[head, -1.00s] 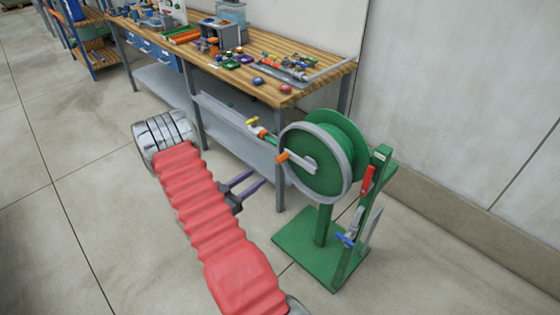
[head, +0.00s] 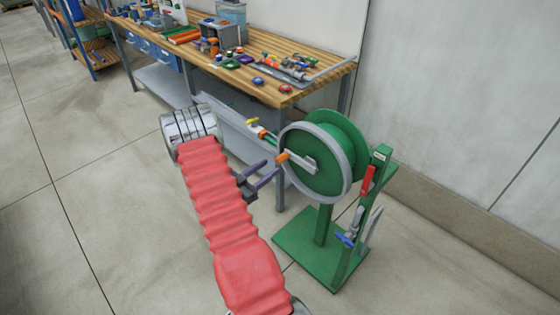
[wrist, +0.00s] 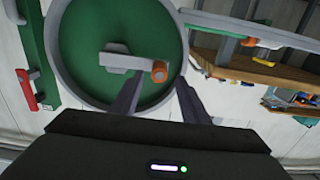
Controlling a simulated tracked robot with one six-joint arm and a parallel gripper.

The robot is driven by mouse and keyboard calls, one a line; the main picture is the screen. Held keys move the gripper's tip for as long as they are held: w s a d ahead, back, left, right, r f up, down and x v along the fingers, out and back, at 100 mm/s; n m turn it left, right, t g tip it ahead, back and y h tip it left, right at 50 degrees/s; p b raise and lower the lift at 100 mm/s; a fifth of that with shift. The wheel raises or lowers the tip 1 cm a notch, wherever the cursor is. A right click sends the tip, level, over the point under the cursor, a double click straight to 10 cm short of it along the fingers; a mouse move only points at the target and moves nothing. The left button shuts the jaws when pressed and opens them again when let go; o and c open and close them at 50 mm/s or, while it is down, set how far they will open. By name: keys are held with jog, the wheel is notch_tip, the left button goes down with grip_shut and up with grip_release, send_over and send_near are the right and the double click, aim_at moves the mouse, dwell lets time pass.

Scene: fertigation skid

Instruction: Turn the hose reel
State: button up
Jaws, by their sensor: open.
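The hose reel (head: 322,172) is a green drum with a grey rim on a green stand. A grey crank arm on its face carries an orange handle (head: 282,157) at its left end. In the wrist view the reel (wrist: 90,62) fills the upper left, and the orange handle (wrist: 159,71) shows right of the reel's centre. My gripper (head: 270,169) is open, with its two purple-grey fingers pointing at the handle from the left. In the wrist view my gripper (wrist: 158,88) has its fingertips on either side of the handle's lower part; contact cannot be told.
A wooden-topped workbench (head: 318,70) with tools stands behind the reel. Its grey leg is close behind my gripper. A red-handled valve (head: 368,180) and a blue-handled valve (head: 345,239) are on the stand's right post. The floor at left is clear.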

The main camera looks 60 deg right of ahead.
aim_at(277, 162)
jog(key=x, duration=0.7)
jog(key=shift+c, duration=0.5)
grip_shut()
